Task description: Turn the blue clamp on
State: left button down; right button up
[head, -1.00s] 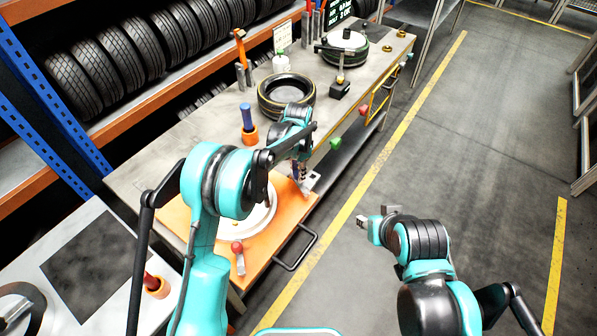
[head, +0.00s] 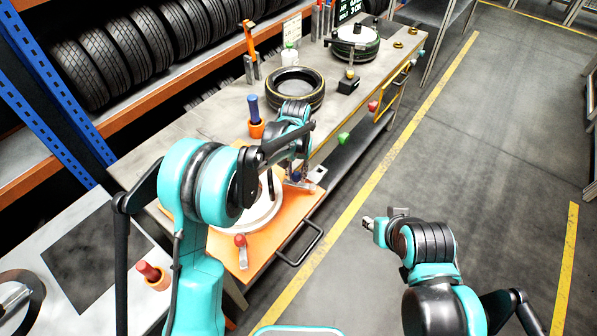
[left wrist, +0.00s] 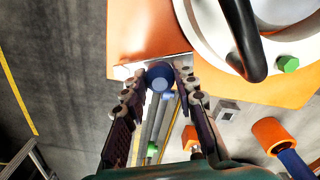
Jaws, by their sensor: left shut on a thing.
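The blue clamp shows its round blue knob (left wrist: 160,75) between my left fingers in the left wrist view, at the edge of the orange board (left wrist: 140,30). My left gripper (left wrist: 158,82) is shut on this knob. In the head view my left gripper (head: 297,181) is at the board's right edge, and the arm and fingers hide most of the clamp. A second clamp with a red knob (head: 240,240) stands at the board's near side. My right gripper (head: 369,223) hangs over the floor, away from the bench; its jaw opening is too small to judge.
A white round plate (head: 262,218) with a black handle lies on the orange board. A blue-handled tool stands in an orange cup (head: 256,130). A tyre (head: 295,88) lies farther back. A black drawer handle (head: 300,246) sticks out in front. The floor at right is free.

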pick_arm(q)
jog(key=shift+s+n+b, duration=0.25)
jog(key=shift+s+n, duration=0.3)
jog(key=shift+n, duration=0.55)
jog(key=shift+s+n+b, duration=0.2)
jog(key=shift+s+n, duration=0.3)
jog(key=shift+n, duration=0.6)
jog(key=c, duration=1.2)
grip_release()
notch_tip(320, 180, up, 12)
jog(key=shift+s+a, duration=0.1)
